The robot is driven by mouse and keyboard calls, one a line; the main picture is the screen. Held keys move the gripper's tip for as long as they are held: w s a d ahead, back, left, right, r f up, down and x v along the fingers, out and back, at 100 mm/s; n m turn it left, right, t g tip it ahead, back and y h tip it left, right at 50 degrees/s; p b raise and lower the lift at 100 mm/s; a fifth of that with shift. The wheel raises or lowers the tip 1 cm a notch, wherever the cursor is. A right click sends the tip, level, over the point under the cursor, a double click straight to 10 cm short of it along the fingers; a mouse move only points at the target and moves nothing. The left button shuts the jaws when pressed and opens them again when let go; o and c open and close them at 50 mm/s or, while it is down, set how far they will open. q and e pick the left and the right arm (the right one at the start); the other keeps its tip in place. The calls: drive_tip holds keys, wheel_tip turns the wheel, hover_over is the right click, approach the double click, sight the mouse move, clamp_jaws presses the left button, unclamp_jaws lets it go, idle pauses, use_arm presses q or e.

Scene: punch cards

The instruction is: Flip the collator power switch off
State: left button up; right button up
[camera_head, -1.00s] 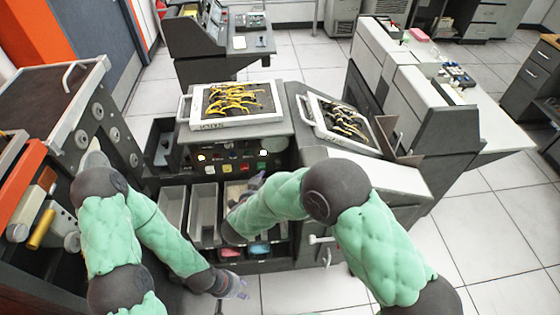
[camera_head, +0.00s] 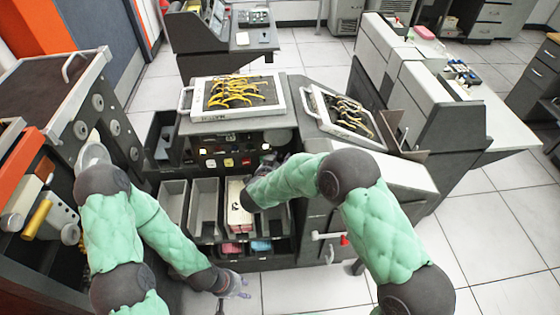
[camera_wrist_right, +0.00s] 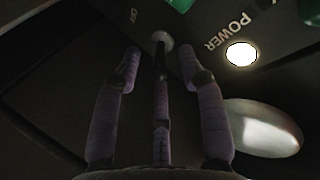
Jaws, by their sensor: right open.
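The collator (camera_head: 235,135) stands at centre, with a dark control panel of lamps and buttons on its front. In the right wrist view, the power switch (camera_wrist_right: 162,38) is a small pale-tipped knob between the words OFF and POWER. My right gripper (camera_wrist_right: 160,60) is open, with its purple fingers spread around and just below the knob; I cannot tell whether they touch it. In the head view my right gripper (camera_head: 268,168) is at the panel's right end, partly hidden by its arm. My left gripper (camera_head: 236,285) hangs low, in front of the bins; its finger opening is unclear.
A lit white lamp (camera_wrist_right: 241,53) is beside POWER. Grey bins (camera_head: 172,203) and a card stack (camera_head: 238,205) lie below the panel. A tray of yellow-tied cables (camera_head: 240,110) sits on top. Another cabinet (camera_head: 75,110) is at left; open tiled floor lies right.

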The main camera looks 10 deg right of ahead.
clamp_jaws()
drive_tip(key=shift+s+f+b, duration=0.1)
drive_tip(key=shift+b, duration=0.3)
drive_tip(key=t+b, duration=0.1)
drive_tip(key=b, duration=0.2)
drive_tip(key=f+m+t+h+b, duration=0.1)
drive_tip(key=b, duration=0.2)
drive_tip(key=f+t+b, duration=0.1)
drive_tip(key=t+b, duration=0.1)
drive_tip(key=b, duration=0.1)
drive_tip(key=shift+s+f, duration=0.2)
drive_tip(key=shift+s, duration=0.05)
drive_tip(key=shift+m+t+h+b, duration=0.3)
drive_tip(key=shift+m+t+b, duration=0.15)
drive_tip(key=shift+b, duration=0.35)
drive_tip(key=shift+f+m+t+h+b, duration=0.15)
drive_tip(key=shift+m+t+h+b, duration=0.1)
drive_tip(key=shift+t+h+b, duration=0.15)
